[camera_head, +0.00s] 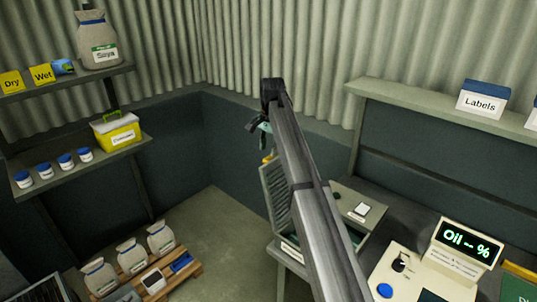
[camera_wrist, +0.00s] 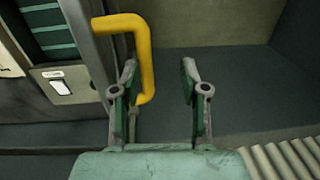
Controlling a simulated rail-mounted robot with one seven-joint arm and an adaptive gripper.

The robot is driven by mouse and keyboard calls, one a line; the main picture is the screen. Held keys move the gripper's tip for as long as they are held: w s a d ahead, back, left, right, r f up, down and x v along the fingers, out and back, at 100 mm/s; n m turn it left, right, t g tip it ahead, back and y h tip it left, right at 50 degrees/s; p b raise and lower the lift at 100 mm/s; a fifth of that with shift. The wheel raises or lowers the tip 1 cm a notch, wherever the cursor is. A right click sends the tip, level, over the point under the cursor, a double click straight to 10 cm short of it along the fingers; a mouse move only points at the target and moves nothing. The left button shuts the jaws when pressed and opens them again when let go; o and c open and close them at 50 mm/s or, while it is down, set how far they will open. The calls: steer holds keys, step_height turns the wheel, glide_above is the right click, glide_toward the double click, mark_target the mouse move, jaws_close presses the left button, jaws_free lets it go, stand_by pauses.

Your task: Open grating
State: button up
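The grating (camera_head: 273,196), a grey slatted panel, stands steeply raised at the left side of a grey machine (camera_head: 345,200) in the head view. Its yellow handle (camera_head: 268,159) is at the top, just below my gripper (camera_head: 260,128). In the wrist view the bent yellow handle (camera_wrist: 145,58) joins the grating's frame edge (camera_wrist: 88,45). My gripper (camera_wrist: 158,88) is open, with a clear gap between its fingers. The handle's bar shows between the fingers, close to the left one; whether they touch cannot be told.
A white switch (camera_head: 361,209) sits on the machine. An oil display (camera_head: 463,243) stands at the lower right. A shelf with a labels box (camera_head: 482,101) runs along the right wall. A pallet with sacks (camera_head: 133,256) lies lower left; floor between is free.

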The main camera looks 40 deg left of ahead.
step_height(320, 180, up, 9)
steer(key=shift+d+f, duration=0.2)
steer(key=shift+d, duration=0.1)
